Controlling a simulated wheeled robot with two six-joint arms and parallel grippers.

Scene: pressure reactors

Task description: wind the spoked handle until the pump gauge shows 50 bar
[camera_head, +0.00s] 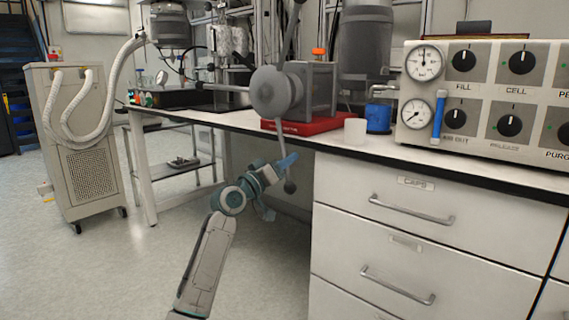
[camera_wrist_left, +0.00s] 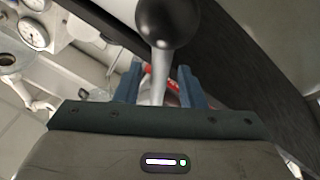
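The spoked handle has a grey round hub (camera_head: 275,92) on the front of the grey pump body (camera_head: 320,90), on a red base (camera_head: 308,124). One spoke points up, one left, and one down to a dark ball knob (camera_head: 290,187). My left gripper (camera_head: 284,163) is at the lower spoke, just above its knob. In the left wrist view a spoke with a dark ball knob (camera_wrist_left: 168,22) lies between the blue fingers of the gripper (camera_wrist_left: 160,88), with gaps on both sides. Two dial gauges (camera_head: 424,61) (camera_head: 416,113) are on the panel; I cannot tell which is the pump gauge. My right gripper is out of view.
The knob panel (camera_head: 490,100) is further right. The bench edge and drawers (camera_head: 420,220) lie right of my left arm. Open floor (camera_head: 110,270) is at left.

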